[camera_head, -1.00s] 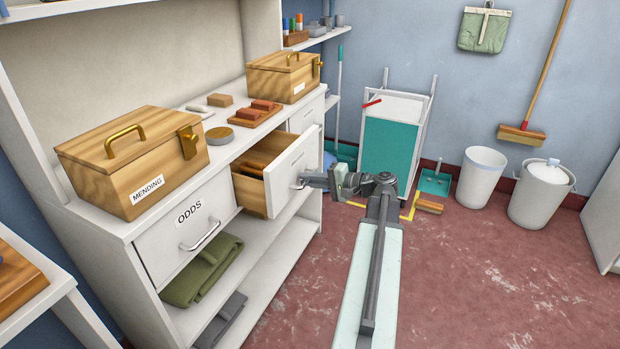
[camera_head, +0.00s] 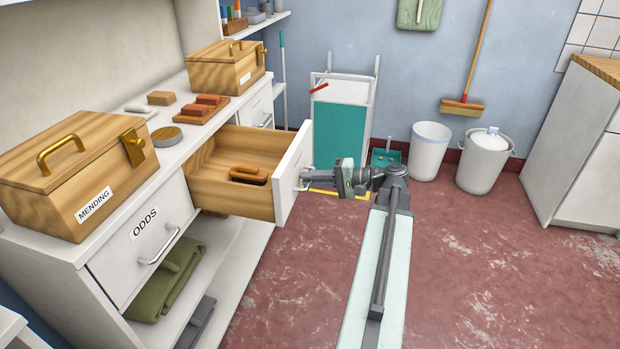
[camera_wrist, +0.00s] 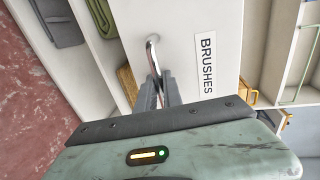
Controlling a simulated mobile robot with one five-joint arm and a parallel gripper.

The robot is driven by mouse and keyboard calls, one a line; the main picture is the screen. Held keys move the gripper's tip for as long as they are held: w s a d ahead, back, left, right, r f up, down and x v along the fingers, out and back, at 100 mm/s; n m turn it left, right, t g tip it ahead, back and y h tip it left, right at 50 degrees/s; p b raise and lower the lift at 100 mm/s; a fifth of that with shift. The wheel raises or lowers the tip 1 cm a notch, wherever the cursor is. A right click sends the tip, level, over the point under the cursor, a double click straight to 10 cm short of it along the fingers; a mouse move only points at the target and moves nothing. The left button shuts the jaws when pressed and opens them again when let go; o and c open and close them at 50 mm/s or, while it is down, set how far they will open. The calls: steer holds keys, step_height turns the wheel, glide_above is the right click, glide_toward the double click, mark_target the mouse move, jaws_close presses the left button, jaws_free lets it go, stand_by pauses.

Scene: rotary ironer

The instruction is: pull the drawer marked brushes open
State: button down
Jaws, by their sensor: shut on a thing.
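The drawer marked BRUSHES (camera_wrist: 188,30) fills the upper middle of the wrist view, its label (camera_wrist: 206,62) facing me. In the head view the brushes drawer (camera_head: 236,198) stands far out of the white cabinet, its wooden inside showing. A brush with a reddish-brown back (camera_head: 250,175) lies in it. My gripper (camera_head: 308,184) is at the drawer's front. In the wrist view my gripper (camera_wrist: 157,88) is shut on the metal handle (camera_wrist: 152,52). The fingers hide part of the handle.
The closed ODDS drawer (camera_head: 142,245) is to the left. A wooden MENDING box (camera_head: 70,180) and another wooden box (camera_head: 222,70) stand on the cabinet top. A teal-fronted cart (camera_head: 340,135), a white bin (camera_head: 428,152) and a lidded bucket (camera_head: 483,165) stand behind. The red floor at right is open.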

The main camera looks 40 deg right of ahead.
steer(key=shift+w+r, duration=0.1)
steer(key=shift+w, duration=0.05)
steer(key=c, duration=1.8)
jaws_free()
steer(key=shift+o, duration=0.2)
steer(key=p+v, duration=0.1)
steer(key=v, duration=0.6)
steer(key=shift+s+d, duration=0.15)
steer(key=shift+s, duration=0.1)
